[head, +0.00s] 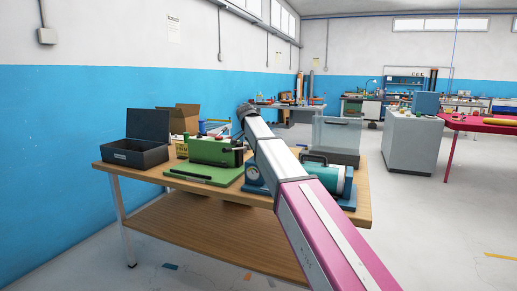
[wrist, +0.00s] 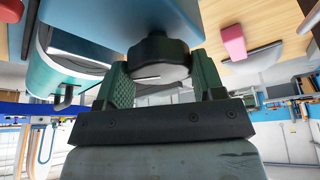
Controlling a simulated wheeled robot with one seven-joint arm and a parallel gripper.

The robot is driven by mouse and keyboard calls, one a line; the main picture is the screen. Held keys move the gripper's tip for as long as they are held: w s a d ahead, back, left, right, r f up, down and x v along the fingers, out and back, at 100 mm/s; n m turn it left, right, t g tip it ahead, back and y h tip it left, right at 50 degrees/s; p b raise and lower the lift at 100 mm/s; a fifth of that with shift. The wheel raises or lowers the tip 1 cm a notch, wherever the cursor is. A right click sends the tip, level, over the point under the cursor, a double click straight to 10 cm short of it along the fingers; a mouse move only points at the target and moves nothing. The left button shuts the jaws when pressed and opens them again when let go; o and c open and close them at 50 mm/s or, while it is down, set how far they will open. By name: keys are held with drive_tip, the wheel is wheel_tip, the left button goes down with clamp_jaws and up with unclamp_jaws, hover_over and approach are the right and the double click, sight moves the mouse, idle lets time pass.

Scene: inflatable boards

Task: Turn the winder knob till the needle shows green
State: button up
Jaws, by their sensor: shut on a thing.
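In the wrist view my gripper (wrist: 160,66) has its two green ribbed fingers on either side of the black winder knob (wrist: 158,52), shut on it. A pale line marks the knob's face. The knob sits on a pale blue-grey body; a teal cylinder (wrist: 62,82) is beside it at left. In the head view the teal cylinder (head: 325,174) lies on a blue base on the table. A small round blue-rimmed dial (head: 253,175) stands left of my arm; its needle is too small to read. My arm hides the knob and the gripper there.
A grey cabinet (head: 412,142) and red table (head: 480,124) stand right. Floor between is clear.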

drive_tip(key=m+g, duration=0.1)
drive_tip(key=m, duration=0.1)
drive_tip(key=m+g, duration=0.1)
drive_tip(key=m, duration=0.2)
drive_tip(key=shift+w+m+h, duration=0.15)
drive_tip(key=shift+m+h, duration=0.15)
drive_tip(key=shift+h, duration=0.1)
idle(0.3)
drive_tip(key=o, duration=0.9)
drive_tip(key=v, duration=1.1)
